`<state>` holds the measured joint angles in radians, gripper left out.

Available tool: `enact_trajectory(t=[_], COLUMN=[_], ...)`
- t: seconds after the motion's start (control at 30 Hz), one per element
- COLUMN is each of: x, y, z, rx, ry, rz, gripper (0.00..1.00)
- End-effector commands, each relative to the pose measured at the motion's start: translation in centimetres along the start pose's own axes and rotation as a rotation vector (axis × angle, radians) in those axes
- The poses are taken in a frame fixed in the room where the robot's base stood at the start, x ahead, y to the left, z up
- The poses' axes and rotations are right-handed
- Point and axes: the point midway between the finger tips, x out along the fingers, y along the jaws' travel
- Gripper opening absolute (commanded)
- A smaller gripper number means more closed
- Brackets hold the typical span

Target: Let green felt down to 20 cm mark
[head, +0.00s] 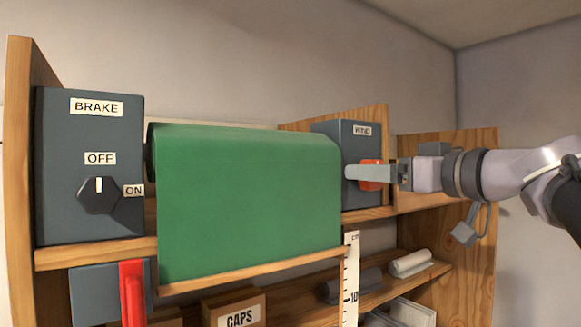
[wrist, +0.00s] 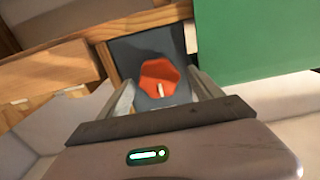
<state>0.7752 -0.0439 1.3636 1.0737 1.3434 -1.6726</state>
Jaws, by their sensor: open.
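The green felt (head: 245,195) hangs from its roll, with a wooden bar (head: 250,271) along its lower edge. The bar's right end is near the top of the white cm scale (head: 350,275), above the 10 mark. The black BRAKE knob (head: 99,196) has its white pointer up toward OFF. The red WIND knob (wrist: 162,82) is on a grey box (head: 330,130) right of the felt. My gripper (head: 362,172) is at this knob, its fingers open on either side of it in the wrist view; contact cannot be told. The head view partly hides the knob behind a finger.
A grey box with a red lever (head: 132,295) is below the brake box. A CAPS carton (head: 234,308) and a pale roll (head: 410,263) are on the lower shelves. Wooden shelf panels (head: 445,150) stand behind my gripper. The felt's edge is close by.

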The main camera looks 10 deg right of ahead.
Motion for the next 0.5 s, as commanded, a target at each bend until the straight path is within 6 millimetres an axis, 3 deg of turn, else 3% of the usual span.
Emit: enact_trajectory(t=[0.13, 0.43, 0.5], x=[-0.03, -0.06, -0.06], y=[0.02, 0.02, 0.02], z=[0.04, 0.02, 0.02], rx=[0.000, 0.000, 0.001], ry=[0.000, 0.000, 0.000], rz=[0.000, 0.000, 0.000], gripper=[0.73, 0.14, 0.14])
